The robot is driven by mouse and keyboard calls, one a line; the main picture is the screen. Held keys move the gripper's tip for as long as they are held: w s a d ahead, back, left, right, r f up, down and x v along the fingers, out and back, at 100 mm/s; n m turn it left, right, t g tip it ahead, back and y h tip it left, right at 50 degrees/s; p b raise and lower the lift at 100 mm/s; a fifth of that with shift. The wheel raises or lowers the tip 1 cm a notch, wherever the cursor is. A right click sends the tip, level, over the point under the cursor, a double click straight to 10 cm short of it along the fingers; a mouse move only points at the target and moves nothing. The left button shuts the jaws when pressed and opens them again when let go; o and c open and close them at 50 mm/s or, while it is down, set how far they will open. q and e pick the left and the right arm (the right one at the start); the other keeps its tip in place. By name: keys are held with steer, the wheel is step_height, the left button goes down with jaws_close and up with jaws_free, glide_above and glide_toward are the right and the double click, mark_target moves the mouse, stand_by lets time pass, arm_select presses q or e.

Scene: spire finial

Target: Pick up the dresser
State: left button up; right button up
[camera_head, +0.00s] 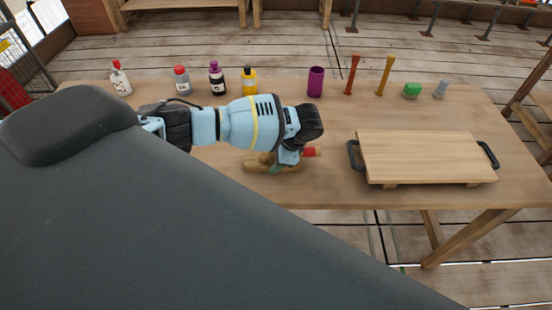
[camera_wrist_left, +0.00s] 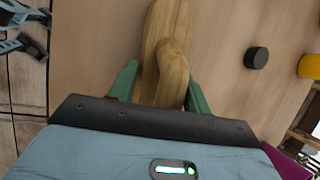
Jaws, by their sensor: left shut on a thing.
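The dresser (camera_head: 257,164) looks like a pale wooden tool lying low at the near side of the table, left of the tray-like board. In the left wrist view the dresser (camera_wrist_left: 160,28) has a long flat body with a rounded wooden grip rising from it. My left gripper (camera_head: 281,167) reaches down over it, and its green fingers (camera_wrist_left: 160,92) are shut on the grip from both sides. The wrist hides part of the dresser. I cannot tell whether it touches the table. My right gripper is not in view.
A wooden board with black handles (camera_head: 430,155) stands to the right. A red piece (camera_head: 312,152) is beside the gripper.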

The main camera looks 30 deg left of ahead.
arm_select(q)
steer(key=shift+r, duration=0.4)
steer(key=shift+c, duration=0.6)
steer(key=r, duration=0.2)
steer(key=shift+s+d+r, duration=0.3)
steer(key=shift+s+r, duration=0.05)
steer(key=shift+r, duration=0.05)
steer(key=s+d+r, duration=0.1)
steer(key=s+d, duration=0.7)
steer(key=s, duration=0.4)
steer(key=shift+s+d+r, duration=0.15)
steer(key=shift+d+r, duration=0.1)
steer(key=shift+d, duration=0.15)
